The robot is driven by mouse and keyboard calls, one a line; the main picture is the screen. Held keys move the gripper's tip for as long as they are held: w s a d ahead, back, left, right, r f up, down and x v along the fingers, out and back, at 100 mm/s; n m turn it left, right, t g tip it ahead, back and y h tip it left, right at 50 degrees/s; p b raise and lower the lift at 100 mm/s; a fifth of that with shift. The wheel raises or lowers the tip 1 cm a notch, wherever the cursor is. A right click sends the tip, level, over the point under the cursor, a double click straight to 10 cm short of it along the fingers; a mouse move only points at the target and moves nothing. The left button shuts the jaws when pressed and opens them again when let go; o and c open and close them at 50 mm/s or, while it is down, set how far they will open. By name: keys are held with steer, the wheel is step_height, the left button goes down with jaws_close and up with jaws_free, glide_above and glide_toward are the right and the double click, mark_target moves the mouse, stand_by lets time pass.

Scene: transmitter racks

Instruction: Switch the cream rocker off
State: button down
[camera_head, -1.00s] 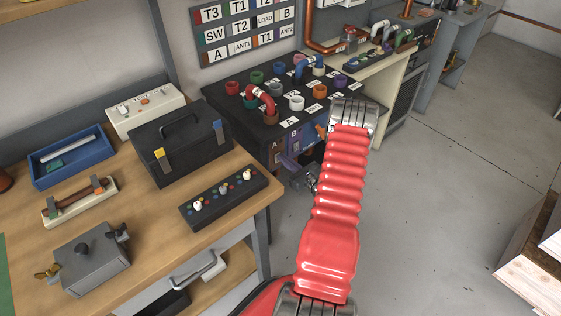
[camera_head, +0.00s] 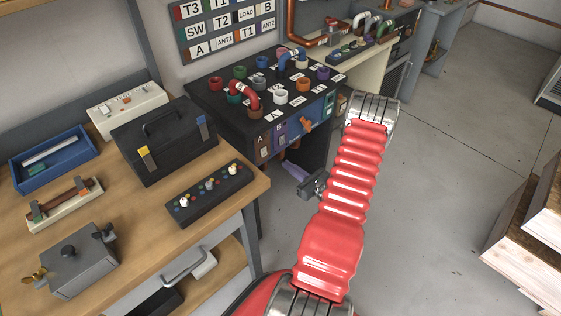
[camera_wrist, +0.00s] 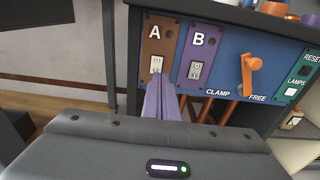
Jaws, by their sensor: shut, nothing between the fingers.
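My gripper (camera_wrist: 160,98) is shut and empty, its purple fingers pointing up at the front panel in the wrist view. Their tips overlap the lower part of brown plate A; I cannot tell if they touch it. Plate A carries a pale cream rocker (camera_wrist: 156,65) just above the tips. A similar pale rocker (camera_wrist: 194,70) sits on purple plate B, to the right. I cannot read either rocker's position clearly. In the head view my gripper (camera_head: 294,171) is low in front of the black table's panel, left of my red arm.
Right of the rockers are an orange lever (camera_wrist: 251,75) marked CLAMP and FREE, and a green plate with RESET and LAMPS buttons (camera_wrist: 291,91). A small pale switch (camera_wrist: 292,122) is at lower right.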

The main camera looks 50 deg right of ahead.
steer(key=shift+s+a+r, duration=0.1)
steer(key=shift+s+a, duration=0.05)
steer(key=shift+s, duration=0.7)
steer(key=shift+s+a+r, duration=0.1)
steer(key=shift+s, duration=0.75)
steer(key=shift+s+f, duration=0.1)
